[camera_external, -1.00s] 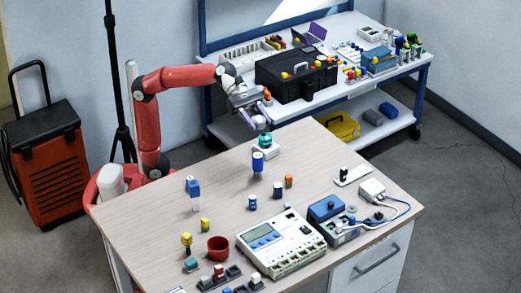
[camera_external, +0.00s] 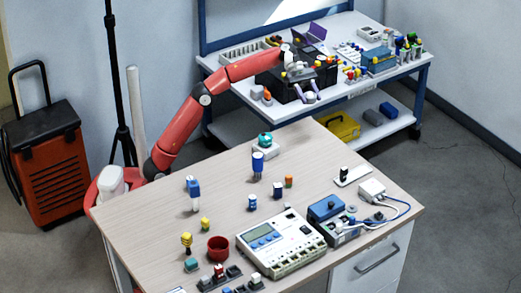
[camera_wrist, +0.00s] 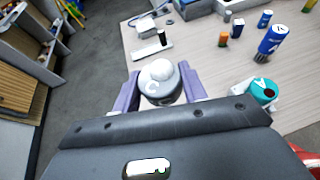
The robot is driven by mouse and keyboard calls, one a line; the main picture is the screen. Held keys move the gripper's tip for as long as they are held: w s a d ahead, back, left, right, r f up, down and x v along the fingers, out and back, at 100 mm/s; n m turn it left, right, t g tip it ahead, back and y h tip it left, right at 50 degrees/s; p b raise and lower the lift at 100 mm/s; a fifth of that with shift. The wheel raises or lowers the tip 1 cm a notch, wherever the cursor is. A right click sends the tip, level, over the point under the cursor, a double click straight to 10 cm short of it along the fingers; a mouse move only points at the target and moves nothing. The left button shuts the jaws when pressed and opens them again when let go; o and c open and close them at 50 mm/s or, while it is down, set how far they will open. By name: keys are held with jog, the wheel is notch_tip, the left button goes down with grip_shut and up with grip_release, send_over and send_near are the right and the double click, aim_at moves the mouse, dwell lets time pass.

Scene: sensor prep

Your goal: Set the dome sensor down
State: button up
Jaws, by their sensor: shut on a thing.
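The dome sensor (camera_wrist: 158,78), a white dome on a darker round base, is between the purple fingers of my gripper (camera_wrist: 160,92) in the wrist view. The fingers touch it on both sides. In the external view my gripper (camera_external: 305,92) is in front of the black case on the back bench, beyond the far edge of the wooden table. The dome sensor (camera_external: 311,97) shows small and pale at its tips there. It is held in the air.
The wooden table (camera_external: 150,220) carries a teal-topped piece on a white block (camera_external: 267,150), a blue cylinder (camera_external: 257,162), a red cup (camera_external: 218,248) and a meter box (camera_external: 280,245). A black toolbox (camera_external: 283,72) stands on the back bench. The table's back left is clear.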

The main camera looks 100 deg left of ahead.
aim_at(307, 137)
notch_tip(307, 137, down, 16)
jog(key=b, duration=0.6)
jog(key=shift+f, duration=0.1)
jog(key=shift+f, duration=0.1)
jog(key=o, duration=1)
jog(key=p+v, duration=0.2)
jog(key=v, duration=1)
